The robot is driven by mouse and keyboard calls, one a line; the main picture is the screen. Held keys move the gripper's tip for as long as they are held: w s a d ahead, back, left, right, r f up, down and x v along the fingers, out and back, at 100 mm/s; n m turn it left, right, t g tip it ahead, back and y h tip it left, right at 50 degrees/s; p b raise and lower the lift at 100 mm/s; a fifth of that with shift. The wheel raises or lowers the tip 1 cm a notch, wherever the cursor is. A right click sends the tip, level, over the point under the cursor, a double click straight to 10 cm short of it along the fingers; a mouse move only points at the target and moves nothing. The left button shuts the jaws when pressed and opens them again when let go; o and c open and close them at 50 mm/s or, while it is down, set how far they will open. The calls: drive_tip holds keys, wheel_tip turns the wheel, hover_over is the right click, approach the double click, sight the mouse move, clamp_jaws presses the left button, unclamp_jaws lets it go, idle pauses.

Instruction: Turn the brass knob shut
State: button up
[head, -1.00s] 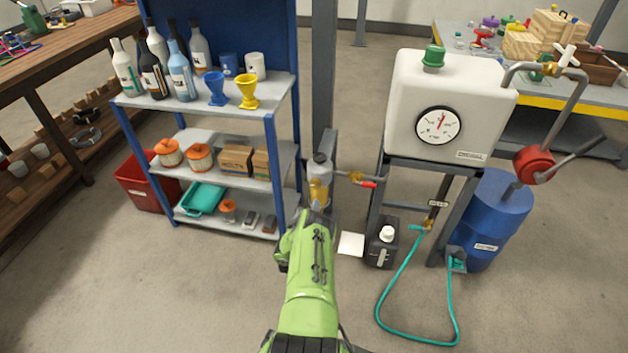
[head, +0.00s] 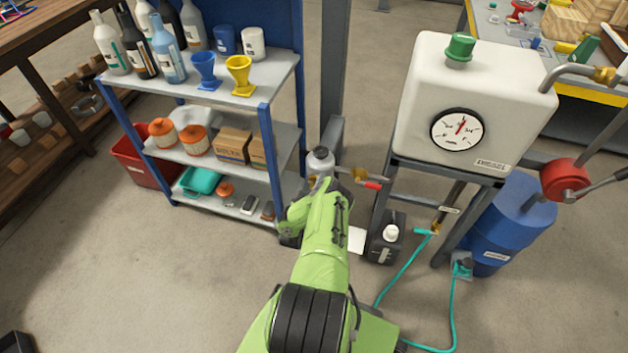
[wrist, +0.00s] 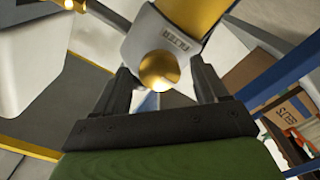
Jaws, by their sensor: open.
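The round brass knob (wrist: 159,70) shows in the wrist view, in front of a grey block marked FILTER (wrist: 168,41). My gripper (wrist: 161,72) is open, with one dark finger on each side of the knob. A gap shows between the knob and each finger, and I see no contact. In the head view, my green arm reaches to the grey-capped filter (head: 320,161) beside the shelf post. The knob and my fingers are hidden there behind my arm.
A brass valve with a red handle (head: 371,185) sits just right of the filter. The blue shelf unit (head: 268,150) stands close on the left. The white diesel tank (head: 475,110) and blue drum (head: 500,225) stand right. A teal hose (head: 402,272) lies on the floor.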

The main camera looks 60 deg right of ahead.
drive_tip(key=shift+c, duration=0.5)
drive_tip(key=c, duration=1)
drive_tip(key=shift+o, duration=0.2)
drive_tip(key=shift+m+p, duration=0.3)
drive_tip(key=m+p, duration=0.2)
drive_tip(key=m, duration=0.1)
drive_tip(key=shift+r, duration=0.1)
drive_tip(key=m+p, duration=0.1)
drive_tip(key=m, duration=0.4)
drive_tip(key=shift+s, duration=0.1)
drive_tip(key=m, duration=0.4)
drive_tip(key=shift+m+p, duration=0.3)
drive_tip(key=shift+p, duration=0.1)
drive_tip(key=shift+s+f+m, duration=0.1)
drive_tip(key=shift+f+m, duration=0.1)
drive_tip(key=shift+m, duration=2.1)
